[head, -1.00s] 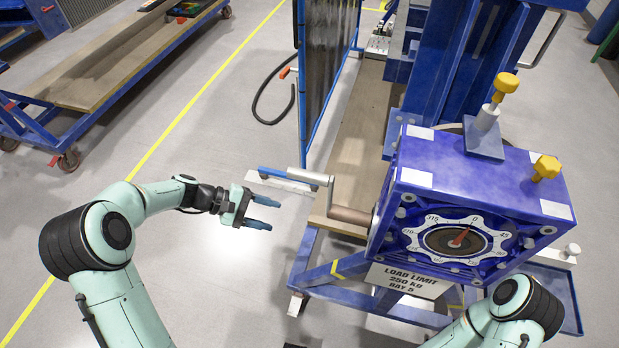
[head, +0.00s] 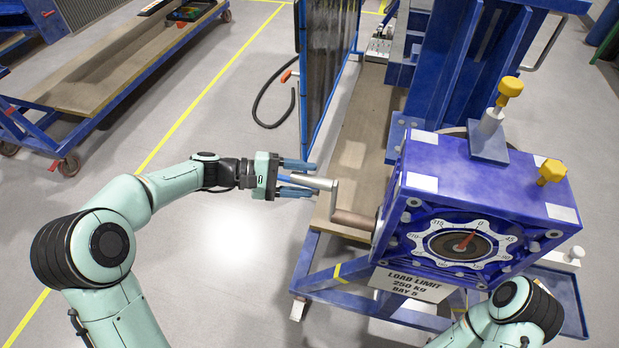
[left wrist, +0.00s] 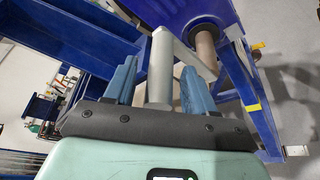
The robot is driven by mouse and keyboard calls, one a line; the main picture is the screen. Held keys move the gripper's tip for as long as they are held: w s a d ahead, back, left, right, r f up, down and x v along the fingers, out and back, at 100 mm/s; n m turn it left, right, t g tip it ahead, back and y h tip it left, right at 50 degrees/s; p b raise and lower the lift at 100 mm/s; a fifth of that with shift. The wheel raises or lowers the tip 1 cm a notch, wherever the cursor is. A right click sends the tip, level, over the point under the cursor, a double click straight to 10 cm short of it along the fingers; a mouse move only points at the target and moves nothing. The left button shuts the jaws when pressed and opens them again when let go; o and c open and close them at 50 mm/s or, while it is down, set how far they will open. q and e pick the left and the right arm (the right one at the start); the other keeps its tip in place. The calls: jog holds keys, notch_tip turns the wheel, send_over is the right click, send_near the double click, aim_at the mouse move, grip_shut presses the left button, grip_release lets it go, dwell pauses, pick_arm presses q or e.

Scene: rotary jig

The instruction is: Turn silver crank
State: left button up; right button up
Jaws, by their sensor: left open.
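The silver crank (head: 333,196) sticks out from the left side of the blue gearbox (head: 470,185). Its silver handle (head: 314,182) points left, toward my left gripper (head: 298,178). My left gripper is open, with one blue finger on each side of the handle and the handle's end between them. In the left wrist view the handle (left wrist: 160,70) stands between the two fingers, with a visible gap on the left. The crank arm runs from the handle to a brown shaft (head: 355,220). The dial (head: 460,244) has a red pointer near 0. My right gripper is not seen.
A load limit sign (head: 411,284) hangs below the gearbox. Yellow knobs (head: 551,172) stand on top of it. A dark panel (head: 330,70) rises behind the handle. The floor (head: 225,240) left of the jig is clear.

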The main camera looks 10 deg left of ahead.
pick_arm(q)
jog(key=shift+x, duration=0.9)
jog(key=shift+c, duration=0.3)
grip_shut()
dwell(0.6)
